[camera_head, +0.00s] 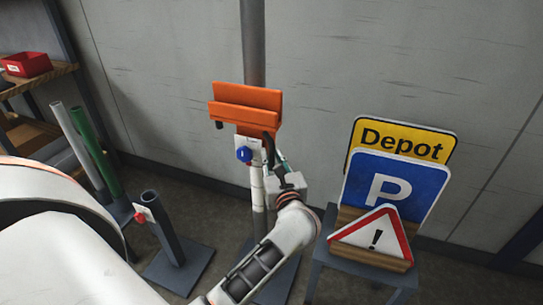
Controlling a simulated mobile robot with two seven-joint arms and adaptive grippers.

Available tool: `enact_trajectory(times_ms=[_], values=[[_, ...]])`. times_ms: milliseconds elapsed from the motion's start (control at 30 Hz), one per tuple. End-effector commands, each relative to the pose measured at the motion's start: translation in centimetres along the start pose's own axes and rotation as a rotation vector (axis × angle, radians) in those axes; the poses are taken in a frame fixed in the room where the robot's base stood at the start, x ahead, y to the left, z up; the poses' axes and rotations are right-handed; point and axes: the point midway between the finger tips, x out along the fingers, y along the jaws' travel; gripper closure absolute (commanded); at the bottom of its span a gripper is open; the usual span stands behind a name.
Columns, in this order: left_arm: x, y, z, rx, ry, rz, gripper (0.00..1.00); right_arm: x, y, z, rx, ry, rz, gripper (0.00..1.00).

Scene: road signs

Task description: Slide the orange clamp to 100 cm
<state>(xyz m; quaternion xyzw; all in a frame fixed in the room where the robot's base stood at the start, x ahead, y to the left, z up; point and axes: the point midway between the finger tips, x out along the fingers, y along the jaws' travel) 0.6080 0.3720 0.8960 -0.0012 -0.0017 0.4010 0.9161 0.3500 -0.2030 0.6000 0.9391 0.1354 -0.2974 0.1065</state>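The orange clamp (245,106) sits on the upright grey pole (253,45), in the middle of the camera_head view. No height scale is readable.
A stool (370,262) at the right holds a yellow Depot sign (403,141), a blue P sign (360,180) and a warning triangle (374,241). At the left stand a short post (163,228), a green pole (95,150) and a shelf with a red bin (26,64). A wall is behind.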

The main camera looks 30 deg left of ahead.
Motion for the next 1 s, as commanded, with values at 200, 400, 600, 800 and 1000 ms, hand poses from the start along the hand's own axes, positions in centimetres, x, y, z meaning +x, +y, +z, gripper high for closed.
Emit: enact_trajectory(times_ms=[200,400,600,800,1000], values=[[0.0,0.0,-0.1,0.001,0.002,0.000,0.72,0.1,0.6,-0.6,-0.006,0.010,0.008,0.60],[-0.4,0.0,-0.2,0.001,0.003,-0.001,0.72,0.3,0.9,-1.0,-0.014,0.018,0.011,0.60],[-3.0,0.0,-0.2,0.000,0.005,0.000,0.72,0.2,0.7,-0.8,-0.011,0.015,0.009,0.60],[-6.1,0.0,-0.2,0.001,0.004,-0.001,0.72,0.2,0.7,-0.7,-0.009,0.013,0.008,0.60],[-7.5,0.0,-0.2,0.001,0.003,0.000,0.72,0.2,0.6,-0.7,-0.008,0.012,0.007,0.60]])
